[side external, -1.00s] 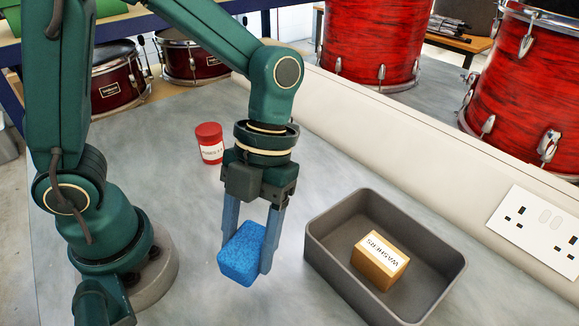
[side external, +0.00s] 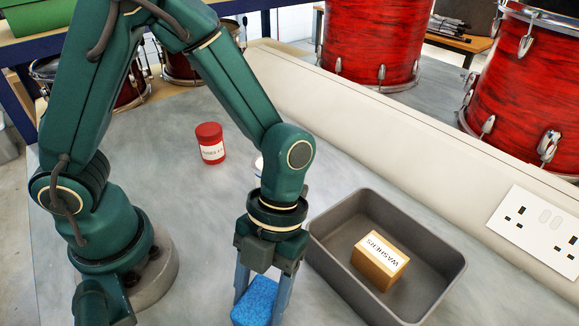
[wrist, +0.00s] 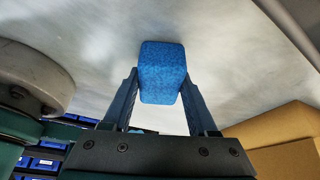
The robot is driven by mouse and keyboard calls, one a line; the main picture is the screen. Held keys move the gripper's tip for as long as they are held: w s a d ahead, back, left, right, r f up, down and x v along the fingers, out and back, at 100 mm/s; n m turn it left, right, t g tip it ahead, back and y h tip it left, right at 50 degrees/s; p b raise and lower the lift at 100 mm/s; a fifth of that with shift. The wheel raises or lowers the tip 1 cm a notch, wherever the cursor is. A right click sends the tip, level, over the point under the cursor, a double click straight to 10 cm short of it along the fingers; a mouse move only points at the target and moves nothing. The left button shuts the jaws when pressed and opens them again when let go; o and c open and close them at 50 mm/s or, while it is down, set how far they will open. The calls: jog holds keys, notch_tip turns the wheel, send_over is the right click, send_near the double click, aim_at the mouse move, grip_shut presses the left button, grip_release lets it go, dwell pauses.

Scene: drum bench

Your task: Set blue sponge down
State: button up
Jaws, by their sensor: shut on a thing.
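The blue sponge (side external: 256,302) is between the fingers of my gripper (side external: 262,296), low in the side external view, left of the grey tray. My gripper is shut on it, with a finger on each side. In the wrist view the sponge (wrist: 162,72) is held at the tips of my gripper (wrist: 160,85), with the grey bench top beyond it. I cannot tell whether the sponge touches the bench. Its lower end is cut off by the bottom edge of the side external view.
A red labelled jar (side external: 210,144) stands farther back on the bench. A white object (side external: 258,166) shows partly behind my arm. A socket plate (side external: 540,235) is at right. Bare bench lies between jar and base.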

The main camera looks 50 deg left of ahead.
jog(key=o, duration=1.3)
jog(key=shift+f, duration=0.15)
jog(key=v, duration=1.2)
jog(key=a+r+n+t+y, duration=0.1)
jog(key=a+n+t, duration=0.3)
jog(key=n, duration=1.1)
jog(key=s+a+r+n+t, duration=0.1)
jog(key=a+r+n+t, duration=0.2)
jog(key=n, duration=1.3)
jog(key=a+t, duration=0.2)
jog(key=a, duration=0.3)
jog(key=shift+t+y, duration=0.3)
jog(key=shift+y, duration=0.1)
